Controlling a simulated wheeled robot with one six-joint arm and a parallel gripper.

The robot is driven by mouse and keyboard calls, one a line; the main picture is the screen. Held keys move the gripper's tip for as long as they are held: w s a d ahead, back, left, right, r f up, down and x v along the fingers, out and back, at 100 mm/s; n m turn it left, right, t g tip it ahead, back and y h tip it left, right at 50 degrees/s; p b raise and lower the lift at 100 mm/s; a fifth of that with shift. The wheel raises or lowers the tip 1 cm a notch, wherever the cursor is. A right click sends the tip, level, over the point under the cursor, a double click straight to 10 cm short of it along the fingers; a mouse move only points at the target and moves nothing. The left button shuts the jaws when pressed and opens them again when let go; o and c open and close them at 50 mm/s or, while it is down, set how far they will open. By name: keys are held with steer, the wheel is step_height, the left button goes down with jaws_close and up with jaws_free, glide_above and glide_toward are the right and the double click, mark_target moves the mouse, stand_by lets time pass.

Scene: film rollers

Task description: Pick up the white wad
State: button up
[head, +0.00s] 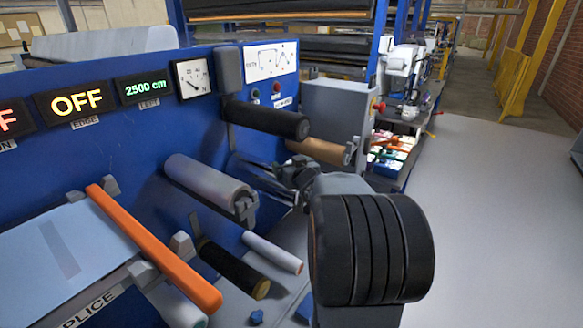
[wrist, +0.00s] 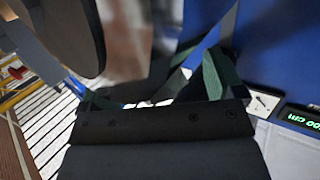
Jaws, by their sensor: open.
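I cannot make out a white wad in either view. My gripper (head: 262,172) is beside the blue machine in the head view, between its rollers, partly hidden by my own arm. In the wrist view my gripper (wrist: 160,88) shows dark fingers with green pads, spread apart. I see nothing held between them. The background there is blurred.
The blue machine (head: 330,18) carries a grey roller (head: 205,185), black rollers (head: 265,120) and an orange bar (head: 155,248). A white roll (head: 272,252) lies low beside a dark roll (head: 232,267). A blue scrap (head: 257,317) lies on the floor. Open floor (head: 490,220) is at right.

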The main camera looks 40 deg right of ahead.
steer(key=shift+w, duration=0.15)
steer(key=shift+c, duration=0.5)
steer(key=c, duration=0.8)
steer(key=shift+c, duration=0.2)
